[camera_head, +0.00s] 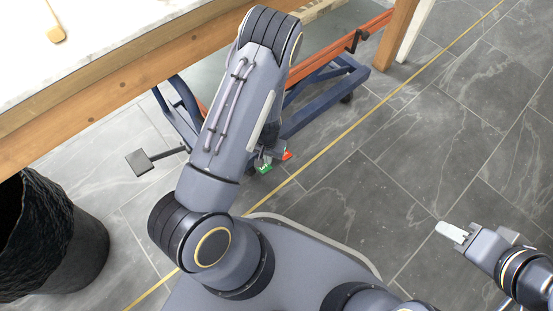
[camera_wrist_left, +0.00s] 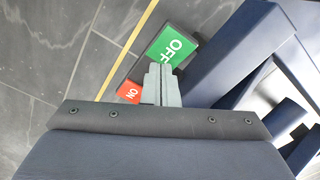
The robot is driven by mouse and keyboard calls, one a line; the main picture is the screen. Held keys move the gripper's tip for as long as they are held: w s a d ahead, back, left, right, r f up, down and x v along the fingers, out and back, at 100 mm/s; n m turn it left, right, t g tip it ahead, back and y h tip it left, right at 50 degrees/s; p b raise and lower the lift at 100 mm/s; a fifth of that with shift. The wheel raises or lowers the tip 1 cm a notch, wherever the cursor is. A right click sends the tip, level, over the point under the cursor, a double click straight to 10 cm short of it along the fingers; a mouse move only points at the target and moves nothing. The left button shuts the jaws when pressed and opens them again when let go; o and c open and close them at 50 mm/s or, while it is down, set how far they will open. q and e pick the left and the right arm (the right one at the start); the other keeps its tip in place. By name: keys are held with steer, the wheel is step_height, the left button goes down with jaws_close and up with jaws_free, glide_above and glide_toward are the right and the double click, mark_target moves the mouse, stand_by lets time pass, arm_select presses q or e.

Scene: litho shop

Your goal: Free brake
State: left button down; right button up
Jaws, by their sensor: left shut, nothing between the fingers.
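The brake has a green OFF plate (camera_wrist_left: 172,46) and a red ON plate (camera_wrist_left: 129,92), both clear in the left wrist view. In the head view the green plate (camera_head: 265,168) and the red plate (camera_head: 287,155) show small beside my left arm, low by the blue frame. My left gripper (camera_wrist_left: 160,70) is shut and empty. Its fingertips overlap the lower edge of the green plate in the wrist view; I cannot tell whether they touch it. My right gripper (camera_head: 448,231) has its fingers together over the floor at the right, far from the brake.
A blue wheeled frame (camera_head: 318,112) with orange rails (camera_head: 372,30) stands under the wood-edged table (camera_head: 95,85). A black foot pedal (camera_head: 139,162) sticks out leftward. A black bin (camera_head: 85,255) stands at lower left. The tiled floor right of the yellow line is clear.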

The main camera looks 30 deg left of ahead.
arm_select(q)
steer(key=shift+f+b, duration=0.9)
steer(key=shift+f, duration=0.25)
stand_by(0.4)
steer(key=shift+r, duration=0.1)
step_height(320, 180, up, 7)
steer(key=p, duration=0.6)
stand_by(0.4)
stand_by(0.4)
